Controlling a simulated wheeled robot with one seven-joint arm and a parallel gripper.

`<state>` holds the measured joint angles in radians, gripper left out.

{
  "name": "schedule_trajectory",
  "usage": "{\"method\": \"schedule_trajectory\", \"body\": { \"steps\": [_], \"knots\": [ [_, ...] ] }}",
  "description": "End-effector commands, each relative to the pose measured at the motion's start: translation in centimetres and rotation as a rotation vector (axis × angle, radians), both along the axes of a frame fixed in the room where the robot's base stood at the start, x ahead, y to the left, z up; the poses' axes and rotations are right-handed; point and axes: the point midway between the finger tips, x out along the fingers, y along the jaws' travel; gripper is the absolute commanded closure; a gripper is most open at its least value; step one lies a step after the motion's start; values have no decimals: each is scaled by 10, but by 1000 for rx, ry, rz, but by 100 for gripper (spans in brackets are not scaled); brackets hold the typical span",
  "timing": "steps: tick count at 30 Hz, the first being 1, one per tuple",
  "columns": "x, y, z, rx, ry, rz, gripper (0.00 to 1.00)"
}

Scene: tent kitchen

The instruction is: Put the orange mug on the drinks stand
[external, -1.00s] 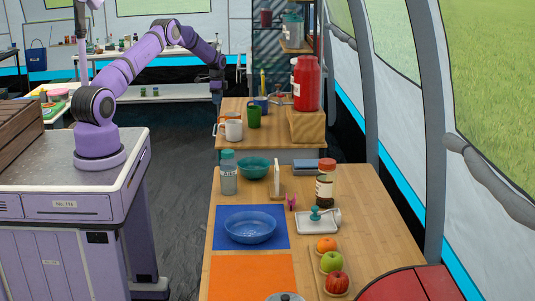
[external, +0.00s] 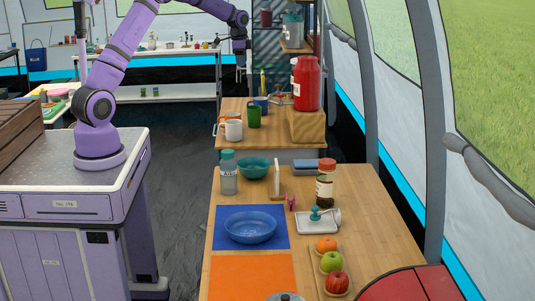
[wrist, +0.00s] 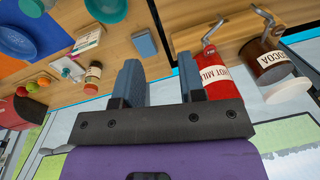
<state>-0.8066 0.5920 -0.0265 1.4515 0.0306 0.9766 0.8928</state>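The orange mug (external: 216,129) stands on the far wooden table, mostly hidden behind a white mug (external: 233,130); only its orange edge and handle show. I cannot make it out in the wrist view. A raised wooden block stand (external: 306,127) at the table's right carries a red dispenser (external: 306,83); it seems to be the drinks stand. In the wrist view the red dispenser reads "HOT MILK" (wrist: 219,80), beside a brown "COCOA" dispenser (wrist: 268,62). My gripper (external: 240,68) hangs above and beyond the mugs; in the wrist view its fingers (wrist: 158,82) are apart with nothing between them.
A green mug (external: 254,116) and a blue mug (external: 261,102) stand near the white mug. The nearer table holds a bottle (external: 228,176), a teal bowl (external: 253,168), a blue plate (external: 250,228), a jar (external: 325,187) and fruit. A shelf rises behind the far table.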

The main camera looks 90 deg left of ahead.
Motion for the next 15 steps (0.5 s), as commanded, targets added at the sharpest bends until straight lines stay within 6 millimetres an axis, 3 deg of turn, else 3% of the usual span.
{"method": "schedule_trajectory", "body": {
  "steps": [1, 3, 8, 15],
  "knots": [
    [4, -26, 20, 9, -13, -4, 63],
    [7, -58, 43, 17, -28, 1, 63],
    [2, -133, 89, 29, -68, 12, 63],
    [-28, -240, 139, 34, -132, 29, 63]
  ]
}}
